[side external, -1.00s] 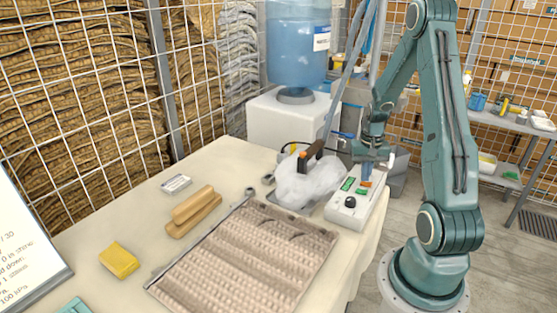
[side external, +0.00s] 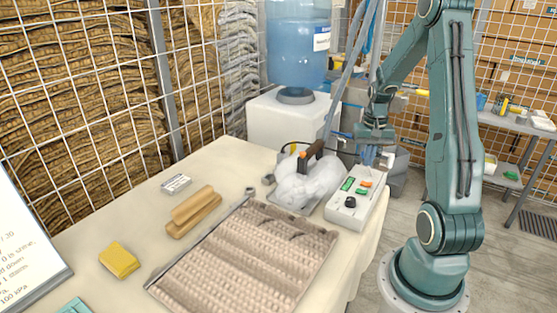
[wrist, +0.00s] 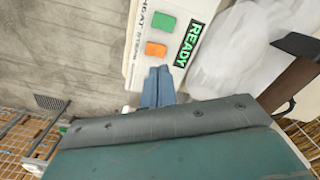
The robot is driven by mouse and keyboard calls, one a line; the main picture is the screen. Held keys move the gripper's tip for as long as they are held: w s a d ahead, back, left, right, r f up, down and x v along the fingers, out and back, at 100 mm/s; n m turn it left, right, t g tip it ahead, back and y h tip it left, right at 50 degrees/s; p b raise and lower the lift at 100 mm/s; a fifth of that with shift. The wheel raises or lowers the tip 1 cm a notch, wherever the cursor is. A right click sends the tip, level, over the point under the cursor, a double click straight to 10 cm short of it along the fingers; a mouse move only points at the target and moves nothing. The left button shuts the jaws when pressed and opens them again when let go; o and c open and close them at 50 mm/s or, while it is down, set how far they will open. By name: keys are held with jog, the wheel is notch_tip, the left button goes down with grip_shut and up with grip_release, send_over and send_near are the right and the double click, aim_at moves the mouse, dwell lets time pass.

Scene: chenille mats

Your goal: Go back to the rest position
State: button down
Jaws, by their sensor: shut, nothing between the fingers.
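My gripper (side external: 369,156) is raised above the far end of the white control box (side external: 343,211), clear of its top. Its blue fingers (wrist: 158,86) are together in the wrist view, with nothing between them. The box shows a green button (wrist: 164,22), an orange button (wrist: 155,49) and a lit green panel reading READY (wrist: 188,45). The box also has a black knob (side external: 350,202).
A white cloudy mass (side external: 300,184) with a dark-handled tool stands left of the box. A ribbed beige mat (side external: 245,248) lies in front. A wooden block (side external: 194,207) and yellow sponge (side external: 119,260) lie further left. A water bottle (side external: 296,45) stands behind.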

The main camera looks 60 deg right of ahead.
jog(key=shift+r, duration=0.4)
jog(key=w+a+r+n+t+h, duration=0.1)
jog(key=w+a+r+n, duration=0.15)
jog(key=a+r, duration=0.45)
jog(key=w+a+r+n+t, duration=0.1)
jog(key=w+a+r+n, duration=0.15)
jog(key=a+r, duration=0.45)
jog(key=s+a+r+n+t, duration=0.1)
jog(key=s+a+r+n, duration=0.1)
jog(key=a, duration=0.7)
jog(key=s+a+r+n+t+y, duration=0.1)
jog(key=s+a+n, duration=0.4)
jog(key=a, duration=0.5)
jog(key=shift+s+r+t, duration=0.6)
jog(key=shift+s+t, duration=0.2)
jog(key=shift+s, duration=0.35)
